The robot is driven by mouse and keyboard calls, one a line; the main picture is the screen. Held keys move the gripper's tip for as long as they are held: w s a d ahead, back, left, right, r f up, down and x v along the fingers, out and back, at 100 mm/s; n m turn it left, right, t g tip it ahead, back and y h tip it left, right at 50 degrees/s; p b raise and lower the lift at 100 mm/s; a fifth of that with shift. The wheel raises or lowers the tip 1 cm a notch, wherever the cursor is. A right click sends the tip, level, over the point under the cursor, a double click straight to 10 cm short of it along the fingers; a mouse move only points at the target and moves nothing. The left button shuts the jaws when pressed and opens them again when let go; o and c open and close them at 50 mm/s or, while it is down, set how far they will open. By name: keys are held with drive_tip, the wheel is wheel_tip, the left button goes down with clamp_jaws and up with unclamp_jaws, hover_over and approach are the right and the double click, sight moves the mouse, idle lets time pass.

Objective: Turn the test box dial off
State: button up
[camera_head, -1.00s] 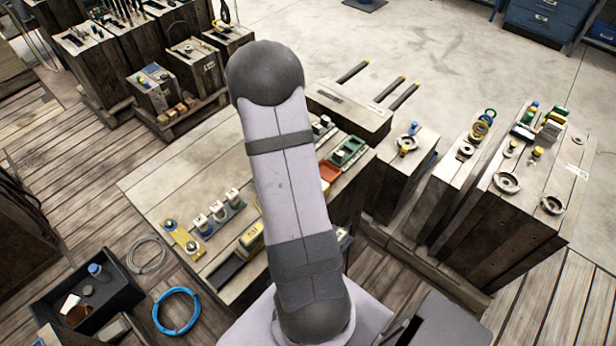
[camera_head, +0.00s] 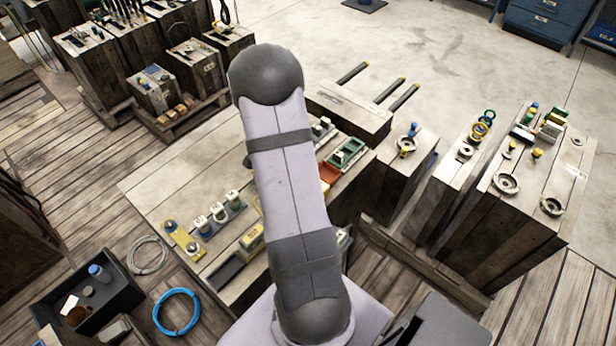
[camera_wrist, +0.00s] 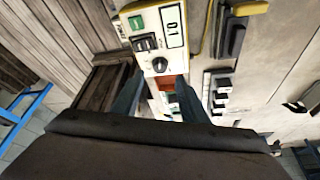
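The test box (camera_wrist: 152,33) shows at the top of the wrist view. It is cream with yellow edges, a green square, dark switches and a small display. Its black round dial (camera_wrist: 160,64) has a pale mark and sits on the near part of the face. My gripper (camera_wrist: 158,92) is open, with its two dark fingers apart below the dial in the picture. I see nothing held between them, and the dial appears just beyond the fingertips. In the head view my arm hides the gripper, and I cannot clearly pick out the dial there.
The wooden bench (camera_head: 160,187) holds a row of white-topped parts (camera_head: 218,212) and a green unit (camera_head: 348,152). A red-orange piece (camera_wrist: 167,83) lies beyond the fingers. A yellow cable (camera_wrist: 207,28) runs beside the test box. Wooden blocks (camera_head: 505,225) stand at right.

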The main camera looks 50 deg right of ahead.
drive_tip(key=shift+p+x, duration=0.7)
drive_tip(key=shift+x, duration=2.2)
drive_tip(key=shift+a, duration=0.1)
drive_tip(key=shift+c, duration=0.4)
clamp_jaws()
